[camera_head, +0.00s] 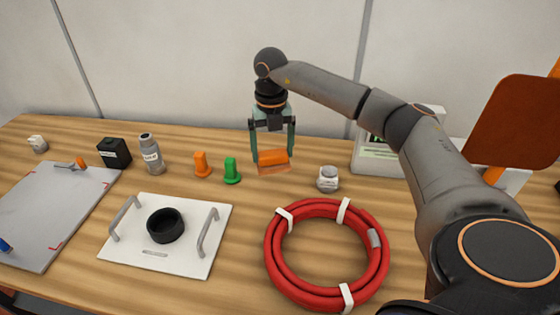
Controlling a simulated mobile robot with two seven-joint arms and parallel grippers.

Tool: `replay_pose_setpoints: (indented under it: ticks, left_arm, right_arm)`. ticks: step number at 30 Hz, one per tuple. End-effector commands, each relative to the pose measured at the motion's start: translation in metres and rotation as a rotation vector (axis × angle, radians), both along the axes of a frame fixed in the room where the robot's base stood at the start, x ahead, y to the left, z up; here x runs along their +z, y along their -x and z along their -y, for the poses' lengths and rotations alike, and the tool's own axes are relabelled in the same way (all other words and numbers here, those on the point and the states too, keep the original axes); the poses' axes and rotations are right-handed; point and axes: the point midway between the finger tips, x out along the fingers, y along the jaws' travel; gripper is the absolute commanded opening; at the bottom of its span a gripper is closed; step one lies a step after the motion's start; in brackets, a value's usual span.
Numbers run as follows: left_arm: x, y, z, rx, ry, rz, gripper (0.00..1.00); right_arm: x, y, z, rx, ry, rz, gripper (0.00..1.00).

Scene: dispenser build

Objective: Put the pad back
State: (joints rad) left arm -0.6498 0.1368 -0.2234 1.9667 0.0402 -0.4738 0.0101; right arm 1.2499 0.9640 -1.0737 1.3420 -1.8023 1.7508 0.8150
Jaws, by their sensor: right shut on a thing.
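My right gripper (272,157) points down over the back middle of the table and is shut on an orange block-like thing (274,158), which is likely the pad. A thin, paler orange part shows along its lower edge. I cannot tell whether it touches the table. My left gripper is out of view.
A white plate (190,259) with two handles and a black ring (166,225) lies front left. A grey board (45,210) is at far left. A coiled red hose (278,262) lies front right. A grey bottle (151,155), black box (114,152) and small jar (328,179) stand behind.

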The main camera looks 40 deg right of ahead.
Motion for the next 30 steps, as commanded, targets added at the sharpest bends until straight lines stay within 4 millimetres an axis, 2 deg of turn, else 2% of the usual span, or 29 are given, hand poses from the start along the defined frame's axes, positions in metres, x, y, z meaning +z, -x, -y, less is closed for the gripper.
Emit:
replay_pose_setpoints:
  ticks: [1,4,11,18,29,30]
  left_arm:
    - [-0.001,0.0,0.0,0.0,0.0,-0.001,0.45]
    - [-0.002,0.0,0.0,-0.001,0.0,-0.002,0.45]
    - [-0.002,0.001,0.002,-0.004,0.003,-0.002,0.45]
    - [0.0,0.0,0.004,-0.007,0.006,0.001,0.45]
    - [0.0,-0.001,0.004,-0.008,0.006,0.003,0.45]
    - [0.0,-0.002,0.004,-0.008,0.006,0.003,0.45]
  right_arm:
    - [-0.009,-0.001,0.008,-0.004,0.0,-0.002,0.48]
    - [-0.02,-0.002,0.017,-0.003,0.001,0.0,0.48]
    - [-0.032,-0.004,0.026,-0.003,0.001,0.0,0.48]
    - [-0.064,-0.004,0.029,0.0,0.0,0.0,0.48]
    - [-0.068,-0.005,0.029,0.0,0.0,0.001,0.48]
    - [-0.068,-0.005,0.029,0.0,0.0,0.001,0.96]
